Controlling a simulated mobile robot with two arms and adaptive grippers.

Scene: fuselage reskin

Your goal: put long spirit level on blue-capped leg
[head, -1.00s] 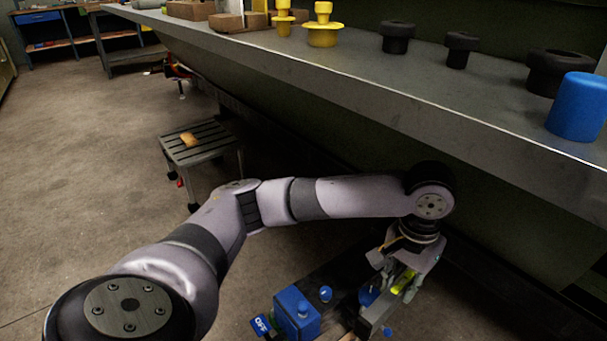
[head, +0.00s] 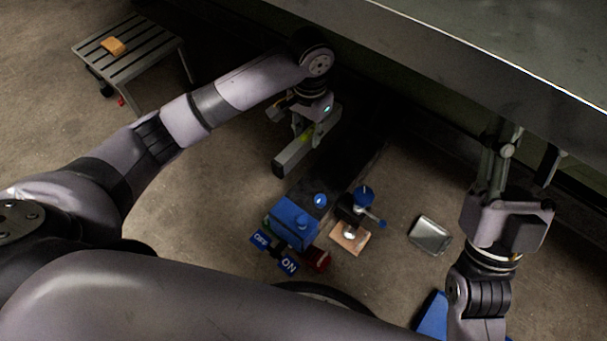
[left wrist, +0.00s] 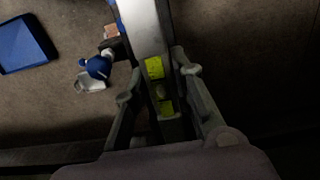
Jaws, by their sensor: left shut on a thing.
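My left gripper (head: 305,122) is shut on the long spirit level (head: 293,157), a grey bar with yellow-green vials, held above the floor. In the left wrist view the level (left wrist: 147,28) runs up between the two fingers (left wrist: 160,92). A dark beam (head: 345,160) on the floor has blue-topped parts around its near end: one blue cap (head: 320,200) and another blue cap (head: 363,193) on a dark body. I cannot tell which is the blue-capped leg. The level is apart from both caps. My right gripper (head: 528,145) is open and empty near the bench edge.
A blue box (head: 292,222) with OFF and ON plates stands at the beam's near end. A metal tray (head: 430,235) and a tan pad (head: 350,238) lie to its right. The bench (head: 450,50) overhangs; a slatted stool (head: 130,58) stands at upper left.

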